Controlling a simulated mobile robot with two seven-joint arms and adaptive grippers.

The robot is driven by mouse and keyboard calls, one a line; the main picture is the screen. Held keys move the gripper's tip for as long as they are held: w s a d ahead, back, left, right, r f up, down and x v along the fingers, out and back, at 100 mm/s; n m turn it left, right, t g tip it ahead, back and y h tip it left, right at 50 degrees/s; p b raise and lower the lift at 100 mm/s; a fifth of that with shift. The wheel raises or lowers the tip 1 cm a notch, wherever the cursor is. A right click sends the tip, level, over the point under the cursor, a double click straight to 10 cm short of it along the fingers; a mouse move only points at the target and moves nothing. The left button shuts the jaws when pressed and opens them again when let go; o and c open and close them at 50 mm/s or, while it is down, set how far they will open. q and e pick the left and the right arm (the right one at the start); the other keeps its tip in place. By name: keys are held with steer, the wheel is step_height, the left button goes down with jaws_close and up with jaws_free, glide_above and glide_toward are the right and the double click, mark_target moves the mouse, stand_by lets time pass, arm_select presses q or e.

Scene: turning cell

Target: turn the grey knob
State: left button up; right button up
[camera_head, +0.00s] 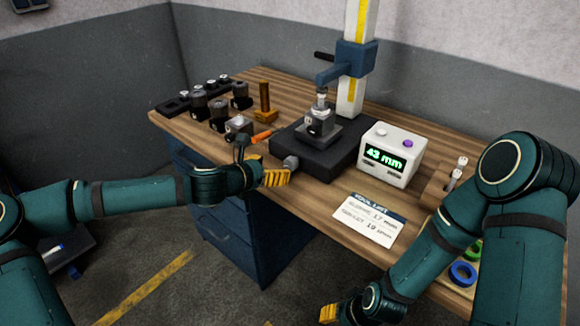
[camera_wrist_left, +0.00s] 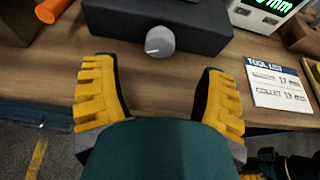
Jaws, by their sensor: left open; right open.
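The grey knob (camera_head: 291,162) sticks out from the front of the black base block (camera_head: 318,160) of the stand. In the left wrist view the knob (camera_wrist_left: 160,41) shows with a pale mark on its face. My left gripper (camera_head: 270,172) is just in front of the knob, at the table's front edge. In the left wrist view its yellow fingers are spread wide and empty, with the knob ahead of the gap (camera_wrist_left: 158,82), touching neither finger. My right gripper (camera_head: 328,313) is low at the bottom of the head view, open and partly cut off by the frame.
A white box with a green mm display (camera_head: 392,157) stands right of the block. A printed card (camera_head: 367,221) lies in front of it. An orange-handled tool (camera_head: 262,136) lies left of the block. Several dark holders (camera_head: 218,112) stand at the left. A blue ring (camera_head: 463,273) is at right.

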mark_target(288, 164)
arm_select(q)
steer(key=b+x, duration=0.1)
steer(key=x, duration=0.7)
steer(key=c, duration=1.2)
